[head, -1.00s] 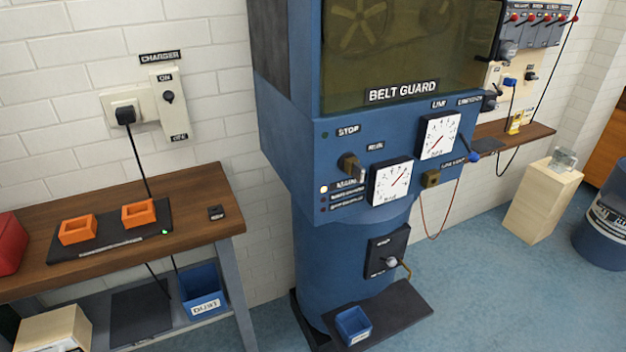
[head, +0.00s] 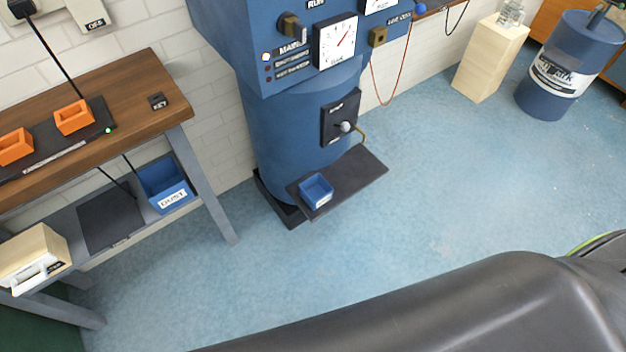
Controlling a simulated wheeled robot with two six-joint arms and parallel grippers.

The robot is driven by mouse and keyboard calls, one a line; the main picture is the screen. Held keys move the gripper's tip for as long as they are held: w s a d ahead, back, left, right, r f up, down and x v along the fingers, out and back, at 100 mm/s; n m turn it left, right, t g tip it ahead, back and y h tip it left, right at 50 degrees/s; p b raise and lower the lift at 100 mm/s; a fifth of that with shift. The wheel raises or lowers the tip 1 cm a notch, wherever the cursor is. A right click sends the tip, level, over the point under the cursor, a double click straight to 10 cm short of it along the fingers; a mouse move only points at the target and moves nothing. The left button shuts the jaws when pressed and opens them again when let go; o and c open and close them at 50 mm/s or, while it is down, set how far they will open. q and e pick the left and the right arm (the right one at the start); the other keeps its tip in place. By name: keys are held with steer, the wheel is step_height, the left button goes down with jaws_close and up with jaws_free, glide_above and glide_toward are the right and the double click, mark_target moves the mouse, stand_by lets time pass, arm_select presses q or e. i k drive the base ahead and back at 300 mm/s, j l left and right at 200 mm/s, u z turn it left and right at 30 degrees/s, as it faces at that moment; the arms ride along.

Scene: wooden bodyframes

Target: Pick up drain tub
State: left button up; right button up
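The drain tub is most likely the small open blue tub (head: 317,191) on a dark shelf plate (head: 352,180) at the foot of the blue machine. It stands upright below a drain valve with a pale knob (head: 346,127) and a brass spout. Its label is too small to read. No gripper shows in the head view. A dark grey link of my own arm crosses the bottom right, with its gripper out of the picture.
A wooden bench (head: 120,95) with two orange holders (head: 73,117) stands left. A blue bin marked DUST (head: 165,186) sits on its lower shelf. A pale pedestal (head: 490,60) and blue drum (head: 562,75) stand back right. The blue floor (head: 420,210) before the machine is clear.

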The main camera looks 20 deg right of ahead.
mark_target(316, 190)
steer(key=i+l+u, duration=0.15)
steer(key=l, duration=0.6)
steer(key=i+l+u, duration=0.2)
steer(key=l, duration=0.55)
steer(key=l+u, duration=0.15)
steer(key=l, duration=0.6)
